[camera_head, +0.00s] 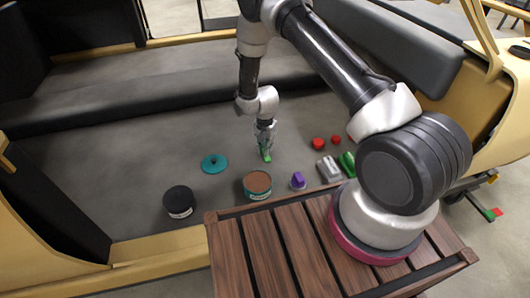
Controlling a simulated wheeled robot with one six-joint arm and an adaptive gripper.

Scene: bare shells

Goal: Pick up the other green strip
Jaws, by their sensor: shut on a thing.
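My gripper (265,150) points down over the grey floor of the shell, near the middle of the view. It is shut on a small green strip (267,158), which shows just below the fingertips. I cannot tell whether the strip touches the floor. A larger green thing (347,163) stands to the right, partly hidden by my arm; I cannot tell exactly what it is.
Near my gripper are a brown-topped tin (257,184), a teal lid (214,163), a purple thing (298,180), a grey block (328,169) and red round pieces (318,143). A black tin (179,201) stands left. A slatted wooden top (285,250) is in front.

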